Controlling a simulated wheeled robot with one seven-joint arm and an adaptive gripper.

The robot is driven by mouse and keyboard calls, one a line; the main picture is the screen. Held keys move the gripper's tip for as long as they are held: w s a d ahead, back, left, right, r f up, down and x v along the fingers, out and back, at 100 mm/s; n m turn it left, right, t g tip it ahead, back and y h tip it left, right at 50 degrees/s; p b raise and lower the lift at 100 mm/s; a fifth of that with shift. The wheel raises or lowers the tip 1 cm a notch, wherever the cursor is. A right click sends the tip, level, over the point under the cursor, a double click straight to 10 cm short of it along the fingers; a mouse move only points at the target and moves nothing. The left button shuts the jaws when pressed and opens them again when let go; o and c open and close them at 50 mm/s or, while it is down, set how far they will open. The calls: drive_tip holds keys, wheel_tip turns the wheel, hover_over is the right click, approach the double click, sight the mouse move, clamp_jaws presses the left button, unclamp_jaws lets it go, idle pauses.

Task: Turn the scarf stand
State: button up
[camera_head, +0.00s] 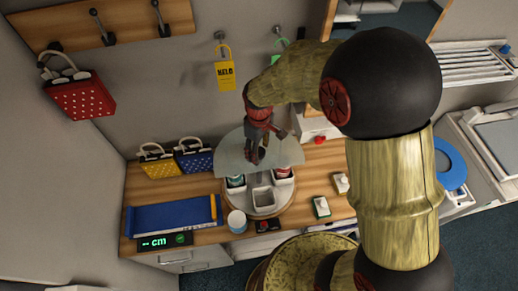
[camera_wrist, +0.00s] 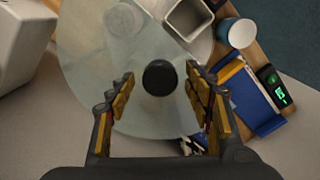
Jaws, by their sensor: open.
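The scarf stand is a round turntable on the wooden counter, with a clear glass disc (camera_head: 285,152) over white square bins. A dark green roll (camera_head: 235,181) and a red roll (camera_head: 282,173) show in two bins; the front bin (camera_head: 263,198) looks empty. In the wrist view the glass disc (camera_wrist: 95,50) carries a round black knob (camera_wrist: 160,77) in its middle. My gripper (camera_wrist: 159,84) is open, with a finger on each side of the knob in the picture and gaps on both sides. In the head view my gripper (camera_head: 258,143) hangs over the disc and hides the knob.
A white cup (camera_head: 237,221) stands close to the stand's front left. A blue tray (camera_head: 170,216) and a green-lit display (camera_head: 165,240) lie left. Yellow (camera_head: 158,162) and blue (camera_head: 195,158) bags stand behind. Small boxes (camera_head: 321,206) lie right.

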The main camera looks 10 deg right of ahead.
wheel_tip(320, 180, up, 12)
idle(0.7)
idle(0.5)
